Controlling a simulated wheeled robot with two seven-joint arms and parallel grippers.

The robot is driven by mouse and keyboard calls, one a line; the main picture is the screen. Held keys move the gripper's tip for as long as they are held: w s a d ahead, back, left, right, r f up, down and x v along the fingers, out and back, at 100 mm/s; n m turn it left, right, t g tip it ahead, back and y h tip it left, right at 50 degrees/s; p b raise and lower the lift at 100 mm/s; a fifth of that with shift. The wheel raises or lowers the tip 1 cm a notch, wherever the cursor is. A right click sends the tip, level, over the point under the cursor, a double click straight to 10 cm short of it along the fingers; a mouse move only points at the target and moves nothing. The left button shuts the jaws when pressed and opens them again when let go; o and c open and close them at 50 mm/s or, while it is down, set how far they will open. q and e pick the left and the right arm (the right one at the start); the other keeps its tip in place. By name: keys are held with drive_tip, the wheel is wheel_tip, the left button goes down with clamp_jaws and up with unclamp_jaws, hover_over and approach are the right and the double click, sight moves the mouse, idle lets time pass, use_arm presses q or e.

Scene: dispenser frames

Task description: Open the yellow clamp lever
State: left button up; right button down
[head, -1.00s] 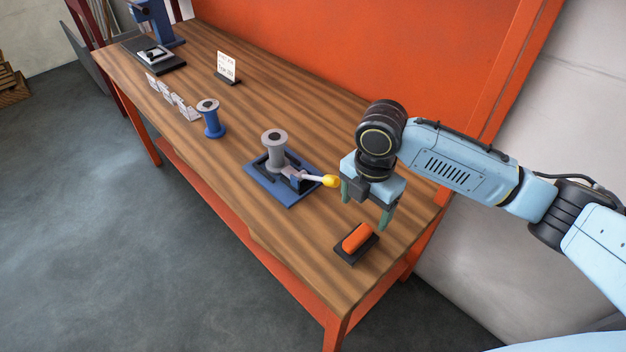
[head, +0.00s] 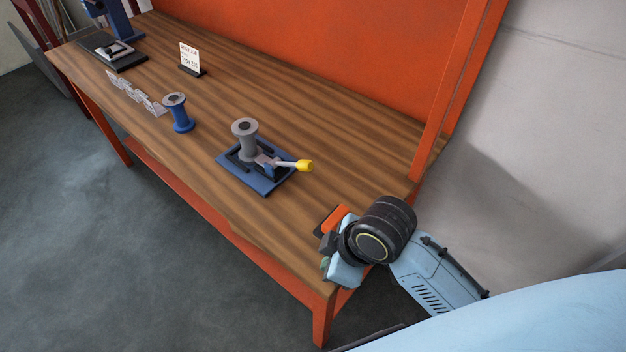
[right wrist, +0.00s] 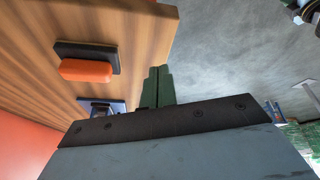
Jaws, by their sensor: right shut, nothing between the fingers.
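The yellow clamp lever (head: 304,166) sticks out to the right from a clamp on a blue base plate (head: 262,186). A grey spool (head: 245,138) stands upright on that plate beside the clamp. My right gripper (head: 325,265) is at the near right corner of the table, well apart from the lever. In the right wrist view its green fingers (right wrist: 158,85) are together and empty. Its tips are largely hidden in the head view. My left gripper is not in view.
An orange block on a black base (head: 330,219) lies beside my right gripper, partly covered by it. A blue spool (head: 177,112), small cards (head: 138,95), a sign (head: 190,58) and a blue stand (head: 118,22) are farther left. The orange back panel (head: 330,50) bounds the table.

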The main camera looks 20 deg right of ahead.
drive_tip(key=s+d+f+m+h, duration=0.2)
drive_tip(key=s+d+f+m, duration=0.4)
drive_tip(key=f+m, duration=0.1)
drive_tip(key=s+d+f+m+g+b, duration=0.1)
drive_tip(key=s+f, duration=0.1)
drive_tip(key=f, duration=0.9)
drive_tip(key=s+d+f+b, duration=0.1)
drive_tip(key=s+f+b, duration=0.1)
drive_tip(key=f, duration=1)
drive_tip(key=s+d+f+g+h+b, duration=0.1)
drive_tip(key=s+d+f, duration=0.2)
drive_tip(key=s+f, duration=1.1)
drive_tip(key=s, duration=0.2)
drive_tip(key=shift+s+f, duration=0.35)
drive_tip(key=shift+f, duration=0.05)
drive_tip(key=shift+s+d, duration=0.1)
drive_tip(key=shift+s, duration=0.05)
